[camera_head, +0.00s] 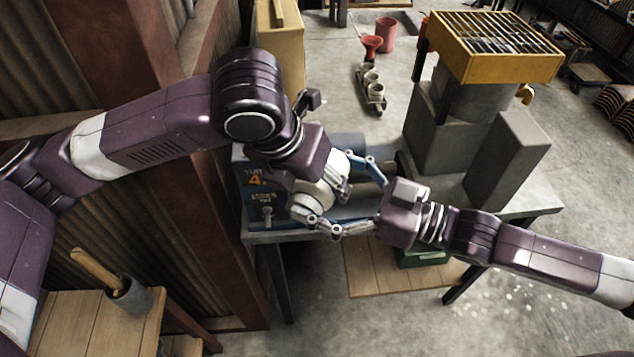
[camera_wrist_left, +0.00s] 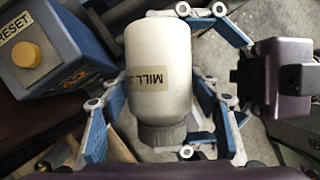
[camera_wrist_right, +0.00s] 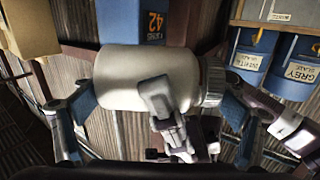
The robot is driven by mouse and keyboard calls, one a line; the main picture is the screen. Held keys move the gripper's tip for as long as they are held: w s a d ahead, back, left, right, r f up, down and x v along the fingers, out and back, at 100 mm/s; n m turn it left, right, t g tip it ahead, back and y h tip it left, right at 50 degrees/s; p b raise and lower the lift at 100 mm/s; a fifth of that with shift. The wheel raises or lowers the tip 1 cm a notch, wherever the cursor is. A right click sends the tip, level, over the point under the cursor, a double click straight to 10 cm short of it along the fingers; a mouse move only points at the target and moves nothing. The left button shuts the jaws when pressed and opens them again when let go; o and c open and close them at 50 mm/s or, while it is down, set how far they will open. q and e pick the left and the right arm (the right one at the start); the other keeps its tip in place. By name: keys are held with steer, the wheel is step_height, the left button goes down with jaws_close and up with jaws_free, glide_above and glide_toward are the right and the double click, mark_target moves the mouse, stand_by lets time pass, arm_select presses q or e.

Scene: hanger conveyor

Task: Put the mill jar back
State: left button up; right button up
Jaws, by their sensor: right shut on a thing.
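The mill jar is a white cylinder with a grey ribbed lid and a tan "MILL" label in the left wrist view (camera_wrist_left: 160,45). It also fills the middle of the right wrist view (camera_wrist_right: 120,80), with its lid to the right. My right gripper (camera_head: 354,198) is shut on the jar, with one finger toward its base and the other toward its lid. My left gripper (camera_head: 333,190) has its fingers on either side of the jar body and looks open, with small gaps. The grippers face each other closely and partly hide the jar in the head view.
A blue machine (camera_head: 256,203) marked 42 stands on the grey bench beneath the grippers. A yellow reset button (camera_wrist_left: 27,54) shows nearby. Grey blocks and a yellow grated unit (camera_head: 500,65) stand to the right. A brown post (camera_head: 190,235) is close to my left arm.

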arm_select(q)
steer(key=c, duration=1.2)
arm_select(e)
steer(key=shift+r, duration=0.2)
arm_select(q)
steer(key=shift+r, duration=0.15)
steer(key=shift+c, duration=0.7)
arm_select(e)
steer(key=o, duration=1.7)
steer(key=shift+o, duration=0.6)
steer(key=shift+d+f, duration=0.1)
steer(key=shift+f, duration=0.05)
